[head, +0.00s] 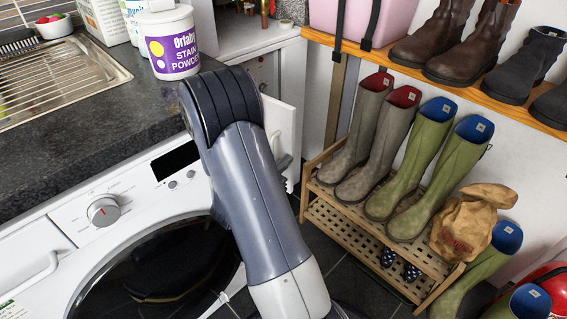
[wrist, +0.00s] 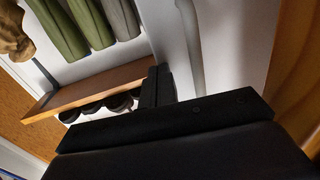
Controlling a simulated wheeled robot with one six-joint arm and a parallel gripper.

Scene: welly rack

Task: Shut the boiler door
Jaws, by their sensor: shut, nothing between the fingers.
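The boiler door appears to be the white panel (head: 281,122) in the head view, standing out from the white cupboard (head: 258,38) and partly behind my arm. The cupboard front is open, with pipes and fittings showing inside. In the wrist view my gripper (wrist: 156,86) is dark, with its fingers together and nothing between them. A pale upright surface (wrist: 235,50) lies to the right of the fingers; I cannot tell whether it is the door or whether they touch. In the head view my arm hides most of the gripper.
A washing machine (head: 130,250) stands under the dark worktop (head: 90,120) at left, with a stain powder tub (head: 168,42) near its edge. A slatted welly rack (head: 330,225) with several boots and a paper bag (head: 470,225) stands right. A boot shelf (head: 430,75) is above.

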